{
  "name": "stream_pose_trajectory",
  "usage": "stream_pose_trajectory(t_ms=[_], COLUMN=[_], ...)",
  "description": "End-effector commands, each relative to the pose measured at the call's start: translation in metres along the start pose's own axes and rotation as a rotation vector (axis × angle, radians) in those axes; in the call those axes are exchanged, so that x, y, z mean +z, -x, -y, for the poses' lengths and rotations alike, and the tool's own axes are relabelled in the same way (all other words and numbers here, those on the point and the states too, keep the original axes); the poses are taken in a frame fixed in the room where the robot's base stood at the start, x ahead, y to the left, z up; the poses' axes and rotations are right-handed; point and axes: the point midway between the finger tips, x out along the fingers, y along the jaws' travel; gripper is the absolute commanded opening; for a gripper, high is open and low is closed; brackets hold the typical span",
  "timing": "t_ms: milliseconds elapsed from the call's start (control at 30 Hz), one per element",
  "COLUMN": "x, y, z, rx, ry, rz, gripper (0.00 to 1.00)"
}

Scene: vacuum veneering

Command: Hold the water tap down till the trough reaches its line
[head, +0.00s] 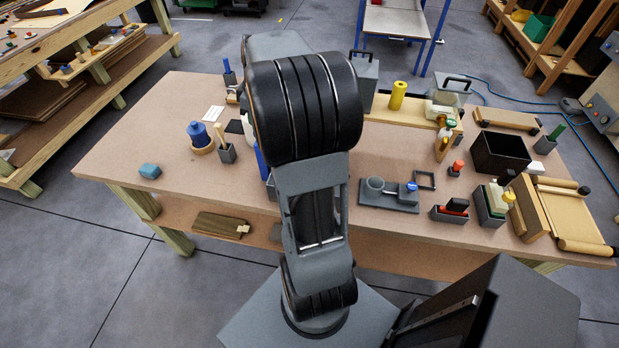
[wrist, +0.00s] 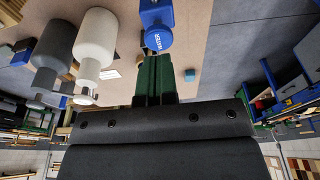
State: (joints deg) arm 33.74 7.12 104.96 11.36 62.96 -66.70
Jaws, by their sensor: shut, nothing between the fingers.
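The blue water tap (wrist: 158,38), lettered WATER on its round end, is at the top centre of the wrist view. My gripper (wrist: 155,60) has green fingers that are shut with nothing between them. Their tips are right by the lettered end of the tap; I cannot tell whether they touch it. In the head view my arm hides the gripper and most of that part of the bench; a blue strip (head: 262,162) shows at the arm's left edge. I cannot make out the trough, its line or any water level in either view.
White (wrist: 95,42) and dark grey (wrist: 60,45) cylinders hang close left of my fingers. The bench's left end is mostly clear.

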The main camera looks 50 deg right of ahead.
Motion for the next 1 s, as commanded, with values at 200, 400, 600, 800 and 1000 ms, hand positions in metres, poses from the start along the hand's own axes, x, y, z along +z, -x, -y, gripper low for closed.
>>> stream_pose_trajectory(t_ms=[200, 400, 600, 800, 1000], x=[-0.003, -0.006, -0.011, -0.011, -0.011], y=[0.013, 0.031, 0.052, 0.053, 0.053], z=[0.0, 0.0, 0.0, 0.0, 0.0], rx=[0.0, 0.002, 0.001, 0.001, 0.001], ry=[0.0, 0.0, 0.0, 0.0, 0.0], rz=[0.0, -0.001, 0.0, 0.0, 0.0], gripper=[0.0, 0.0, 0.0, 0.0, 0.0])
